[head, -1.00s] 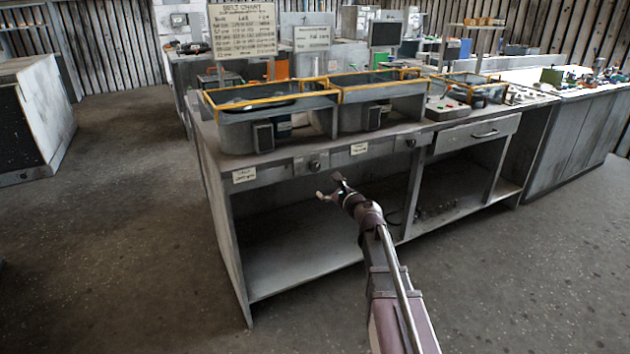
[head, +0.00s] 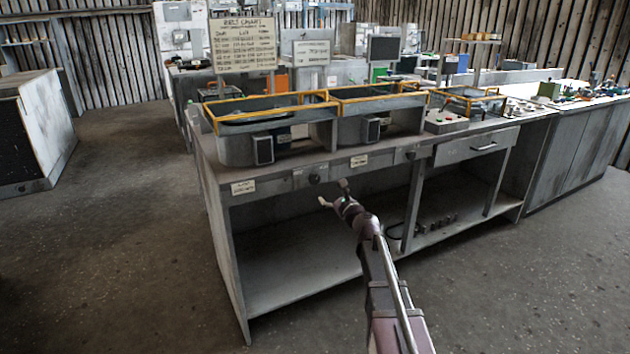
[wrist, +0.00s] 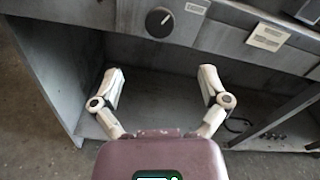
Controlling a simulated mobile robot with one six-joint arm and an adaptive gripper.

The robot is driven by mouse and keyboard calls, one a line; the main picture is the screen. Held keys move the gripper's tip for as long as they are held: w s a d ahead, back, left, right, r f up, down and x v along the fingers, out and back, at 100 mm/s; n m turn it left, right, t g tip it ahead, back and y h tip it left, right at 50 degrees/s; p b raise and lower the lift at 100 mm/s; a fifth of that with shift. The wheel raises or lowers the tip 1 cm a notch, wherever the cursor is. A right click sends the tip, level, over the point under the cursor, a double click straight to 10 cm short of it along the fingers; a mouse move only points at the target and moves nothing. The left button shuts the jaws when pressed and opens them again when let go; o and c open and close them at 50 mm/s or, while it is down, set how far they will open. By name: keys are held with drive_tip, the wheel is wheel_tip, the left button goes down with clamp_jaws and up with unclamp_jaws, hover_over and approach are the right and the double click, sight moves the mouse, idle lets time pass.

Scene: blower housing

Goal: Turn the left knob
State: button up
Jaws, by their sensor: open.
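The left knob (head: 314,179) is a small dark round dial on the grey front panel of the bench, below the left yellow-framed housing. In the wrist view the knob (wrist: 159,22) is black with a light pointer mark and sits near the top, beyond the fingertips. My gripper (head: 333,192) is open and empty, in front of the panel and slightly below and right of the knob in the head view. In the wrist view its two fingers (wrist: 160,76) are spread wide, with the knob roughly centred between them and apart from them.
A second knob (head: 411,155) is farther right on the panel. Paper labels (head: 243,187) are stuck along the front. An open shelf (head: 300,270) lies beneath, with a divider. A drawer (head: 477,146) is at the right. The floor left of the bench is clear.

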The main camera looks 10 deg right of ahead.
sight(315, 180)
drive_tip(key=x, duration=1.2)
drive_tip(key=c, duration=1.2)
